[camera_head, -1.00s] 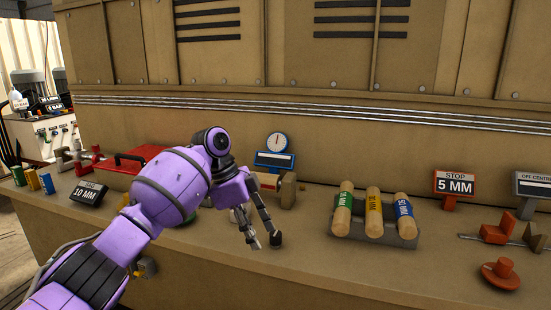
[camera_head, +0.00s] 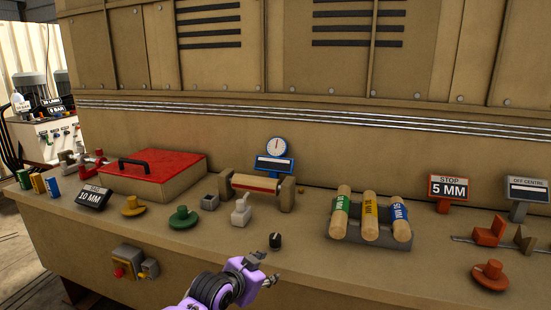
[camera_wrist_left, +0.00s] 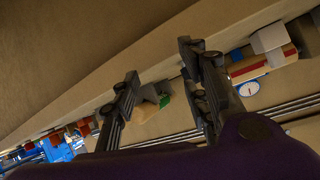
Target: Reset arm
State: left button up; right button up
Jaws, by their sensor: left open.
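My left arm is purple and comes in at the bottom of the head view. Its left gripper (camera_head: 268,269) is low in front of the bench's front edge, below the black knob (camera_head: 275,241). In the left wrist view the two dark fingers of the left gripper (camera_wrist_left: 158,62) stand wide apart with nothing between their tips. My right gripper shows in neither view.
On the bench (camera_head: 335,265) stand a red lidded box (camera_head: 155,175), a green knob (camera_head: 183,219), a roller unit (camera_head: 257,186), a rack of labelled rollers (camera_head: 372,232) and a red knob (camera_head: 490,275). A control box (camera_head: 128,262) is on the bench front.

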pick_arm(q)
jog(key=s+a+f+n+y+p, duration=0.1)
jog(key=s+a+f, duration=0.4)
jog(key=s, duration=1.1)
jog(key=s+a+f+n+g+y+p, duration=0.1)
jog(key=s+a+f+n, duration=0.3)
jog(key=s, duration=1.3)
jog(key=s+a+f+n+g+y+p, duration=0.1)
jog(key=s+a+f+n+y+p, duration=0.1)
jog(key=s+a+f, duration=0.5)
jog(key=s+f+n+y, duration=0.1)
jog(key=s+f, duration=0.3)
jog(key=s, duration=0.6)
jog(key=shift+s+a+f, duration=0.15)
jog(key=shift+s+a, duration=0.05)
jog(key=shift+a, duration=0.05)
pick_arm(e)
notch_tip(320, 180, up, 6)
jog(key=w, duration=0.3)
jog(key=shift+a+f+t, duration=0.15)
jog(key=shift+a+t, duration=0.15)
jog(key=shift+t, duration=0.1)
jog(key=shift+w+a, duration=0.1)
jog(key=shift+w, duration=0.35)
